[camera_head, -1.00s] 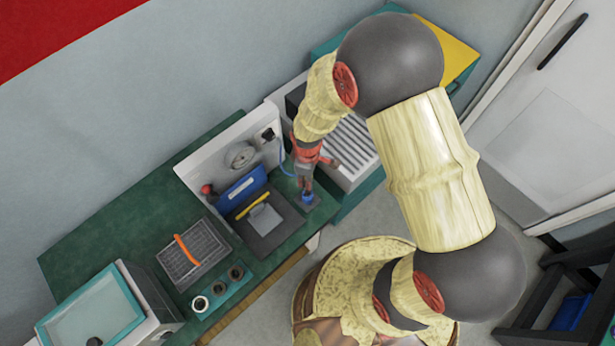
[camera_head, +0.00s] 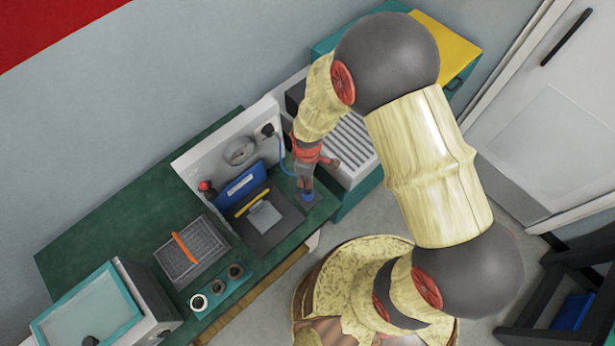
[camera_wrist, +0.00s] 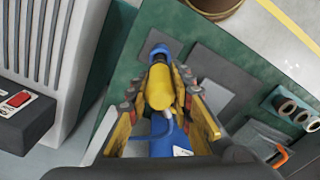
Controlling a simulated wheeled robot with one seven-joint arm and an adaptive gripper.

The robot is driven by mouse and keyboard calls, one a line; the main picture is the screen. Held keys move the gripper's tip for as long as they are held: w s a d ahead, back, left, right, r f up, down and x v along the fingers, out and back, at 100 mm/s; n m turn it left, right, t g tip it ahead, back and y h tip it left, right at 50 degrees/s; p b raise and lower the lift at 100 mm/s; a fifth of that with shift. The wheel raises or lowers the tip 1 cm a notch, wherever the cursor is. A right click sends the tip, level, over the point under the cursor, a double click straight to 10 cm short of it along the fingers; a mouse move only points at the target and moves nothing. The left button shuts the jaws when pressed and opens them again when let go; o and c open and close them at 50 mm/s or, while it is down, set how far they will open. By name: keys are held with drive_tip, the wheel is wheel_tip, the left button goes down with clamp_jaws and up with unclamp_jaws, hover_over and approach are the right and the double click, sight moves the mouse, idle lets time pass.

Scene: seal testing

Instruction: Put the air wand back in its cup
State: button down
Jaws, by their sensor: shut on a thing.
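My gripper (camera_head: 306,181) points down over the right end of the green bench. In the wrist view, my gripper (camera_wrist: 161,98) is shut on the yellow air wand (camera_wrist: 159,86), with one finger on each side. A thin blue hose (camera_wrist: 152,134) curves near the wand's rear. The blue cup (camera_wrist: 160,50) shows just past the wand's front end. In the head view, the cup (camera_head: 308,197) is directly under my gripper. The wand's tip is hidden, so I cannot tell whether it is inside the cup.
A dark plate with a grey pad (camera_head: 264,217) and a blue panel (camera_head: 240,184) are left of my gripper. Further left are a grey tray with an orange handle (camera_head: 184,248) and a holder with round cups (camera_head: 218,288). A ribbed grey unit (camera_head: 352,142) stands close on the right.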

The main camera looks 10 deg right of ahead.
drive_tip(key=shift+f+b, duration=0.8)
drive_tip(key=shift+f, duration=0.4)
drive_tip(key=shift+f+b, duration=0.45)
drive_tip(key=shift+f, duration=0.15)
drive_tip(key=c, duration=1.5)
unclamp_jaws()
drive_tip(key=shift+r+p, duration=3.6)
drive_tip(key=shift+r, duration=1.75)
